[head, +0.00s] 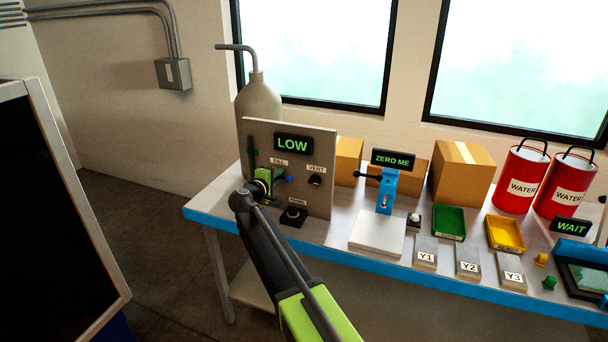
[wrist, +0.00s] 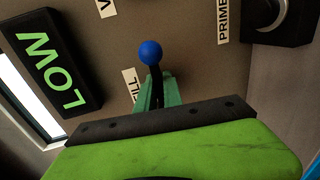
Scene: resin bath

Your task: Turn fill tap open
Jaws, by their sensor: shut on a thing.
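The fill tap (head: 288,179) has a blue ball on a thin black lever, below the FILL label on the grey panel (head: 325,148). In the wrist view the tap's blue ball (wrist: 151,53) sticks out past my fingertips. My gripper (head: 274,178) is at the panel's left part, beside the tap. In the wrist view my gripper (wrist: 157,92) is shut on the tap's black lever, just below the ball. My jaws hide the lower lever and the tap's body. The display (head: 293,144) above the tap reads LOW.
The vent knob (head: 315,180) is right of the tap. The prime knob (head: 293,214) stands below it on a black box. A grey bottle (head: 260,98) stands behind the panel. A scale (head: 378,234), trays and blocks are farther right on the bench.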

